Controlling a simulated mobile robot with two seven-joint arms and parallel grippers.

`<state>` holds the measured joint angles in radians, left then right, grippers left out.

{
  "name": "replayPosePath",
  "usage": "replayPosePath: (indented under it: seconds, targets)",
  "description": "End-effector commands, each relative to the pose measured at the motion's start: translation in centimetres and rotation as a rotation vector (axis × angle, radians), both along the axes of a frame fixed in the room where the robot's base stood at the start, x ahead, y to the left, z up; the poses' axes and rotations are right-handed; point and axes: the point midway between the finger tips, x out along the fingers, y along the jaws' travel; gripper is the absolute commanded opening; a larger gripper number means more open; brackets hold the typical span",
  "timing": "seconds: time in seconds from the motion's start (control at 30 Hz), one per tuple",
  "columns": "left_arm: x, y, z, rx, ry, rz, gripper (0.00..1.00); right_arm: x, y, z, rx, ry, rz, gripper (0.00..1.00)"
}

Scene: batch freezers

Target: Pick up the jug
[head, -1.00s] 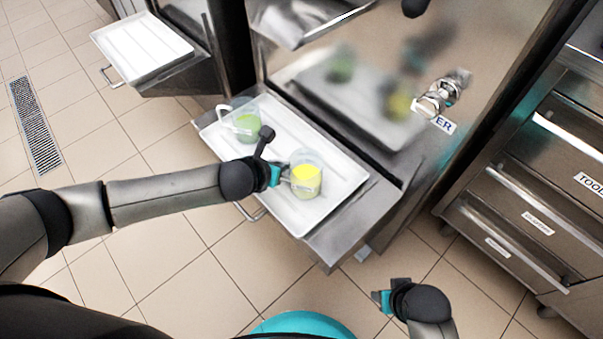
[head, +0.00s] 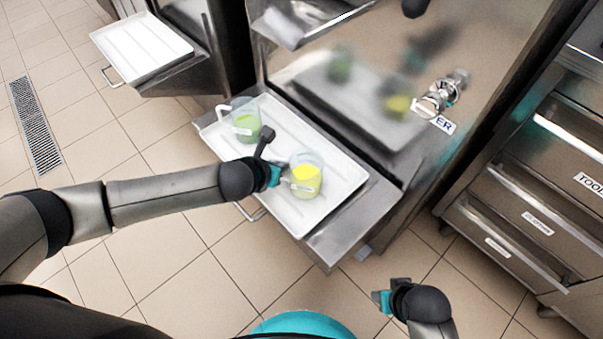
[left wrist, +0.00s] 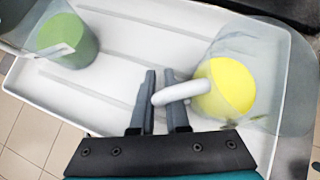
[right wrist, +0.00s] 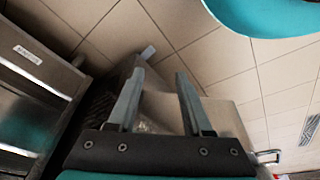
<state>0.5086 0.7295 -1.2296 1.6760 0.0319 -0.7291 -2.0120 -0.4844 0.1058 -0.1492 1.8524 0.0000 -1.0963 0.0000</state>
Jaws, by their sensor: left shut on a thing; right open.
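A clear jug with yellow contents (head: 307,178) is over the right part of a white tray (head: 348,178). My left gripper (head: 281,178) is at its handle. In the left wrist view my left gripper (left wrist: 163,102) has its fingers on both sides of the white handle of the yellow jug (left wrist: 226,88), shut on it. A second clear jug with green contents (head: 246,122) stands at the tray's far left end; it also shows in the left wrist view (left wrist: 68,42). My right gripper (head: 384,300) is open and empty over the floor, and shows in the right wrist view (right wrist: 157,103).
The tray sits on a metal shelf (head: 330,240) in front of the freezer's shiny front (head: 370,70). Another white tray (head: 140,48) is at the upper left. Drawers (head: 520,220) stand at the right. Tiled floor is open in front.

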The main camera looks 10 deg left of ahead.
Motion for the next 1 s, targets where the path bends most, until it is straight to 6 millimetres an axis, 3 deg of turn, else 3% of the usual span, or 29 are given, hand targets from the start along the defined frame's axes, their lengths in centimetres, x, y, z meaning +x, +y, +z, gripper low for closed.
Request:
replayPosePath:
  seconds: [0.8,1.0]
  targets:
    - [0.0,-0.1,0.5,-0.002,-0.001,-0.001,0.00,0.0,0.0,0.1,0.001,-0.004,0.000,0.50]
    - [0.0,-0.1,1.5,-0.002,-0.002,-0.001,0.00,-0.5,-0.3,-1.1,-0.005,0.016,0.000,0.50]
